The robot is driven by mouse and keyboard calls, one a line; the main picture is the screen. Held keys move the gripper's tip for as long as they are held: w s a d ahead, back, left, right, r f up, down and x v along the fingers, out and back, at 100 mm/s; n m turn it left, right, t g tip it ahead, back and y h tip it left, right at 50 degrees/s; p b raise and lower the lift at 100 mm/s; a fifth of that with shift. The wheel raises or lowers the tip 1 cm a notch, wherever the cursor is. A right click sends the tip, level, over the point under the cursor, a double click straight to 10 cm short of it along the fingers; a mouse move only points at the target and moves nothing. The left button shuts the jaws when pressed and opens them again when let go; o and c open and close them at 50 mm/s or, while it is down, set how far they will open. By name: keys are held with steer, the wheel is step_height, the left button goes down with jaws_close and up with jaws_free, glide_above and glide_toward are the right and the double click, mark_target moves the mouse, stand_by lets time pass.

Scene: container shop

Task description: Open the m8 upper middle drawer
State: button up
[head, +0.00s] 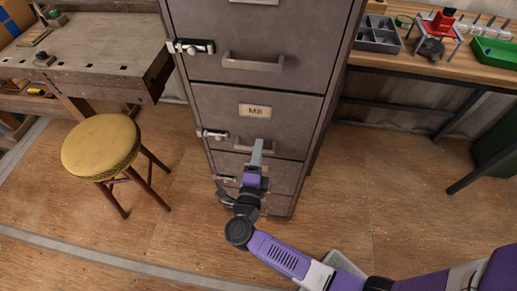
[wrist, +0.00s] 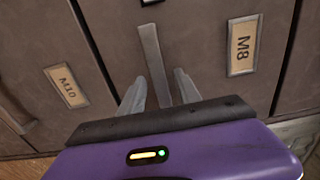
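The m8 drawer (head: 222,105) is a grey-brown front in the tall filing cabinet, shut, with an M8 label (head: 255,111). Its label also shows in the wrist view (wrist: 243,45). Its bar handle (wrist: 153,60), below the label in the head view, is partly hidden there by my gripper (head: 257,150). In the wrist view, my gripper (wrist: 160,92) is open, with a finger on each side of the bar and a gap visible around it. I cannot tell whether either finger touches the handle.
Another shut drawer (head: 310,75) with a handle is above. A lower one shows an M10 label (wrist: 65,85). Latches (head: 190,46) line the cabinet's left edge. A yellow stool (head: 100,145) stands left, a workbench (head: 90,55) behind it. The floor (head: 390,200) right is clear.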

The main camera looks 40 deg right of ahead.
steer(key=shift+w+d, duration=0.25)
steer(key=shift+d, duration=0.1)
jaws_close()
stand_by(1.2)
